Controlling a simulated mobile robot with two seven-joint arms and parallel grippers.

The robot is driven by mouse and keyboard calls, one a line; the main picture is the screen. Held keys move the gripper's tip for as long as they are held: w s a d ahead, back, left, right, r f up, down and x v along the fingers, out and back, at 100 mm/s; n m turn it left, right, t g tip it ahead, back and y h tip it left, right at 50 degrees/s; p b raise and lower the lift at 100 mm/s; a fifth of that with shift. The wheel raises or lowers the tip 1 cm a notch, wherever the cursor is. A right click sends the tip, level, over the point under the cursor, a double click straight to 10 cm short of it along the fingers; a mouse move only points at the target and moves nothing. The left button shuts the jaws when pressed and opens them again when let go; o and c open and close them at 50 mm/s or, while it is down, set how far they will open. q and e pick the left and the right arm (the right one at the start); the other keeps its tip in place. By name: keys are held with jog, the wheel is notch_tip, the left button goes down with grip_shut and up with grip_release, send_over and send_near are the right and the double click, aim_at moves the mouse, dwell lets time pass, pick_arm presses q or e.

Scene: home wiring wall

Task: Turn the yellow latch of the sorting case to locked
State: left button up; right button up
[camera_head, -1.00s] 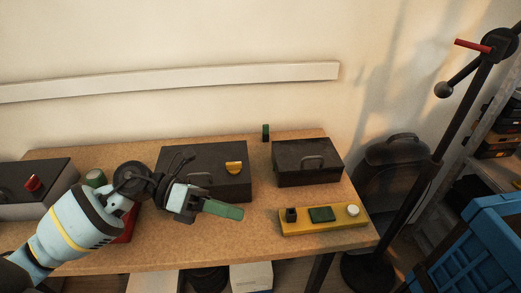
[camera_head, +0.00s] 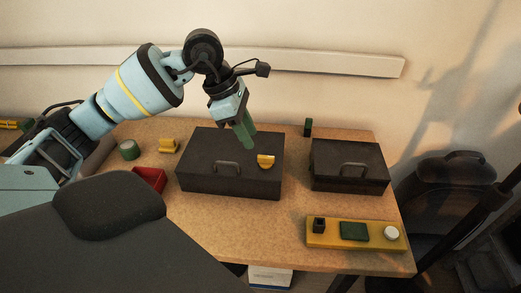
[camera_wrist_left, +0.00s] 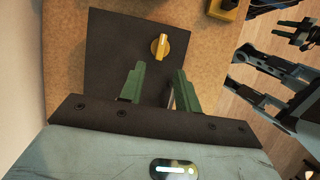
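The dark sorting case (camera_head: 205,165) lies shut on the wooden table, with a grey handle and a yellow latch (camera_head: 266,161) on its right part. In the left wrist view the latch (camera_wrist_left: 160,47) is a round yellow knob with a raised grip on the dark case (camera_wrist_left: 110,45). My left gripper (camera_head: 246,137) hangs above the case, pointing down, up and left of the latch in the head view. Its green fingers (camera_wrist_left: 158,88) are apart with nothing between them. My right gripper (camera_wrist_left: 298,32) shows small at the left wrist view's edge; its opening is unclear.
A second dark case (camera_head: 350,168) stands to the right. A yellow board (camera_head: 323,241) with a green block and white knob lies at the front right. A red tray (camera_head: 149,178), a green roll (camera_head: 129,149) and a yellow item (camera_head: 169,146) are left of the sorting case.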

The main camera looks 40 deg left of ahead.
aim_at(261, 156)
pick_arm(q)
jog(key=x, duration=0.6)
jog(key=shift+d+f, duration=0.15)
jog(key=shift+f, duration=0.05)
jog(key=shift+c, duration=0.4)
grip_shut()
